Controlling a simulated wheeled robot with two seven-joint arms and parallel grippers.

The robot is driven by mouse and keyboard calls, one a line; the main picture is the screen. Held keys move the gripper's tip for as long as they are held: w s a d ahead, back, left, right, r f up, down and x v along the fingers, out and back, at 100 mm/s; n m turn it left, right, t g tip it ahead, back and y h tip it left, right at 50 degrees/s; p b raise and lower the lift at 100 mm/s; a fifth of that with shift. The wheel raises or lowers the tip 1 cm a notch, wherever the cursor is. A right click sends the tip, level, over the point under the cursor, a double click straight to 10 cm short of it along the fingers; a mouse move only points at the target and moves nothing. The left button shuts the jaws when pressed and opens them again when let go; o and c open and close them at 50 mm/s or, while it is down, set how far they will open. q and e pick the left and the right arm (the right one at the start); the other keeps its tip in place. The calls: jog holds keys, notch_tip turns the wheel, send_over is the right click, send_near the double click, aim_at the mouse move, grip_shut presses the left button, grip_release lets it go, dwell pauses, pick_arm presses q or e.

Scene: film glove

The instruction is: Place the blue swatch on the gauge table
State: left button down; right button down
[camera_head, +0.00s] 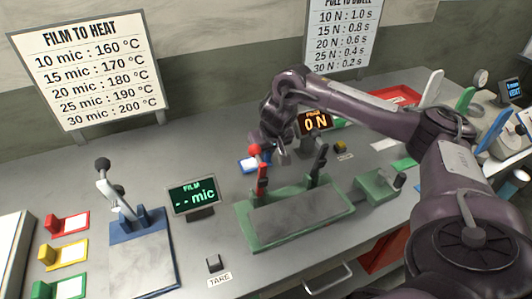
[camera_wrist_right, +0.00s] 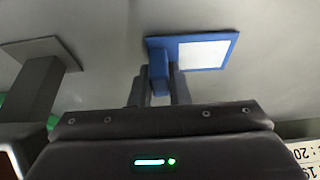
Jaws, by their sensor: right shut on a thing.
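The blue swatch (camera_wrist_right: 211,52) has a blue border, a white patch and a blue grip tab. In the wrist view my right gripper (camera_wrist_right: 160,88) is shut on that tab. In the head view the swatch (camera_head: 247,164) shows partly behind the green press, by my right gripper (camera_head: 277,150); I cannot tell whether it touches the counter. The likely gauge table is the blue-based stand (camera_head: 143,258) with a grey top and a raised lever, at the left beside the "-- mic" display (camera_head: 193,195). Its top looks empty. My left gripper is out of view.
Red (camera_head: 68,224), yellow (camera_head: 62,253) and green (camera_head: 60,287) swatches lie at the far left. A "0 N" display (camera_head: 315,122) stands behind the press.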

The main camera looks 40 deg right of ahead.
jog(key=shift+f, duration=0.15)
jog(key=c, duration=1.4)
grip_release()
